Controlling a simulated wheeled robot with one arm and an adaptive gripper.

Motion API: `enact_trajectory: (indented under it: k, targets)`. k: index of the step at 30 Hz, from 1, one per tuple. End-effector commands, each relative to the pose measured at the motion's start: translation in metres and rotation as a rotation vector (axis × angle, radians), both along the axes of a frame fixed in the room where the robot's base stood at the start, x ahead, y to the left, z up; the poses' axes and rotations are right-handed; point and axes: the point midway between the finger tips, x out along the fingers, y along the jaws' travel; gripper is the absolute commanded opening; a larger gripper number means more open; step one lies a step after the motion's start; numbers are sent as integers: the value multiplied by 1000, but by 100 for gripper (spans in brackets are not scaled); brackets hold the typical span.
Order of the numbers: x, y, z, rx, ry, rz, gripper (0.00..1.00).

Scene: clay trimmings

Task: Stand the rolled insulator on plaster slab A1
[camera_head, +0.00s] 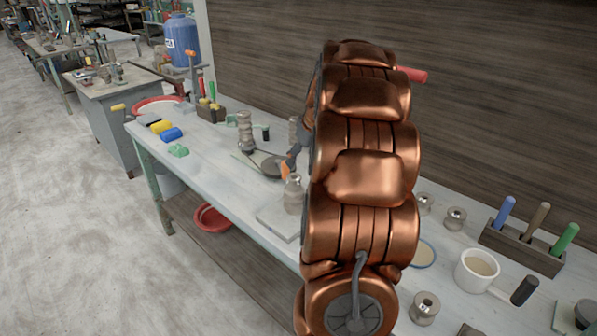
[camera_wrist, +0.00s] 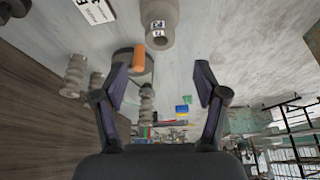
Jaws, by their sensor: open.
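My gripper (camera_wrist: 160,72) is open in the wrist view, its two dark fingers apart with nothing held between them. Ribbed insulators also stand further back, one in the head view (camera_head: 245,132) and one in the wrist view (camera_wrist: 75,75). My copper arm hides much of the bench.
At right are a mug (camera_head: 474,273), a wooden tool rack (camera_head: 522,247) and small spools (camera_head: 455,218).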

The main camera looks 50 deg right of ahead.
Motion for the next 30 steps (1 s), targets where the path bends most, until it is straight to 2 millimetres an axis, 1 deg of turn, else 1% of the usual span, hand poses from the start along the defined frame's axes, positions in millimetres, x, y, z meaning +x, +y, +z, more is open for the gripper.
enact_trajectory:
  k: [3,6,13,15,17,20,21,23,24,26,27,29,30]
  targets:
    - [-5,1,12,0,-1,0,72]
    - [-8,2,18,1,0,0,72]
    - [-9,2,22,1,1,0,72]
    - [-8,8,22,5,4,4,72]
    - [-6,22,22,13,11,11,72]
    - [-3,62,21,39,38,34,72]
    - [-3,83,20,51,54,44,72]
    - [-6,117,18,69,82,61,72]
    - [-9,140,16,82,103,71,72]
    - [-17,174,14,97,133,85,72]
    - [-23,194,11,106,156,93,72]
    - [-36,224,7,117,189,105,72]
    - [-44,243,5,123,211,112,72]
